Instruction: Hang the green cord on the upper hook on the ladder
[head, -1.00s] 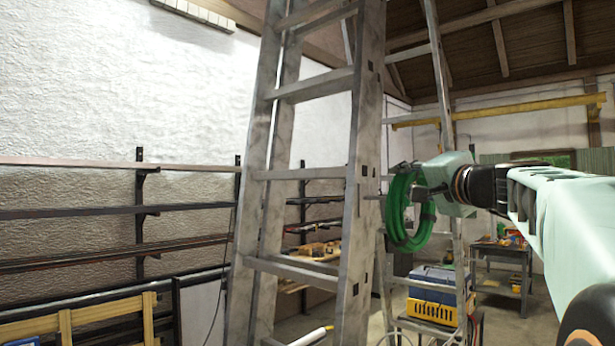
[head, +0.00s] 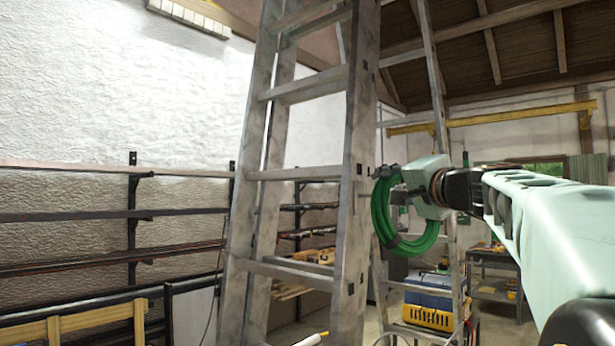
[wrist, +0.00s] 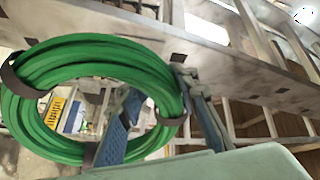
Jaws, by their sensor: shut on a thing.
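The green cord (head: 381,221) is a round coil with dark ties, hanging from my gripper (head: 391,174) in the head view. In the wrist view the coil (wrist: 88,50) is large, and its right side runs between the blue-padded fingers of my gripper (wrist: 157,86). My gripper is shut on it. The grey metal ladder (head: 357,125) stands just left of the coil, whose left edge overlaps the rail's right edge in the head view. The ladder's rail (wrist: 215,60) crosses behind the coil in the wrist view. I cannot make out the upper hook clearly; the coil may cover it.
A blue and yellow box (head: 432,300) stands low behind the ladder. A dark workbench (head: 495,270) is at the back right. Wall racks with long laths (head: 70,213) fill the left. A yellow beam (head: 500,117) runs across the back.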

